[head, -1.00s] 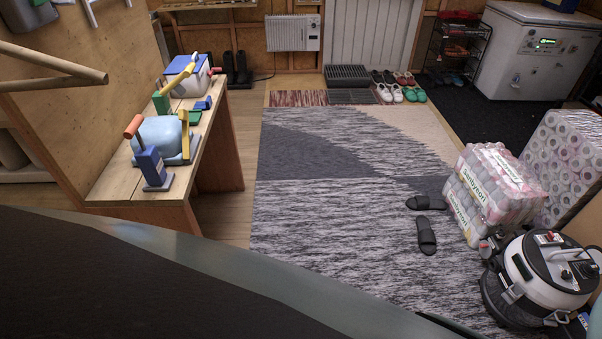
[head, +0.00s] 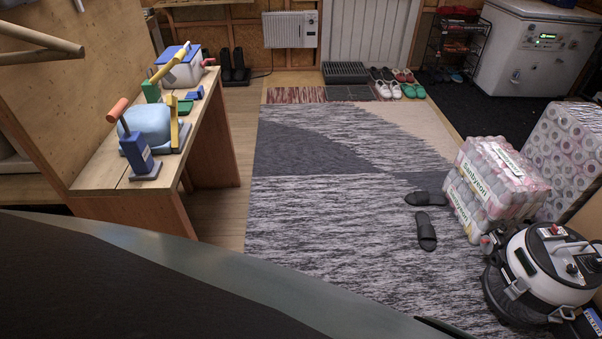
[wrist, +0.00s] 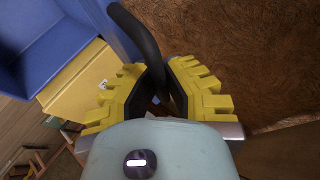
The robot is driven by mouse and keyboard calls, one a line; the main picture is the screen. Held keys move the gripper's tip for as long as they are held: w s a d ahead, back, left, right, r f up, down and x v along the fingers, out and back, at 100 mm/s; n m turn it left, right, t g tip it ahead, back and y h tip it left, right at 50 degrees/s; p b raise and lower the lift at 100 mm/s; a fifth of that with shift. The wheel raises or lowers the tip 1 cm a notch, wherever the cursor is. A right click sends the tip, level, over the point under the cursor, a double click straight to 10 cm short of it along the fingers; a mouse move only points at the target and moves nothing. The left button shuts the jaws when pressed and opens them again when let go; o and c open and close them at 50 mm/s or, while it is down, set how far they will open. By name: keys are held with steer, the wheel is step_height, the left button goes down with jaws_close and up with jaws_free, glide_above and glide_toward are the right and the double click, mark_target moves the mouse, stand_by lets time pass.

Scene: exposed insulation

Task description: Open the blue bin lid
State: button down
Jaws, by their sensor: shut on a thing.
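My gripper (wrist: 160,80) shows in the wrist view with its two yellow ribbed fingers closed around a black curved handle (wrist: 146,45). The handle runs up from between the fingertips, beside a blue edge. A blue bin part (wrist: 40,50) with flat walls fills the upper left of the wrist view; I cannot tell how far its lid is raised. In the head view neither my gripper nor this handle shows.
A yellow box-like thing (wrist: 75,85) sits below the blue part. In the head view, a wooden bench (head: 95,178) at left bears tools and a white box with a blue top (head: 181,70). Toilet-roll packs (head: 490,190) and a vacuum (head: 545,270) stand right. The rug (head: 320,210) is mostly clear.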

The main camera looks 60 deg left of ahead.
steer(key=shift+w+r, duration=0.1)
steer(key=shift+w, duration=0.05)
steer(key=c, duration=1)
jaws_free()
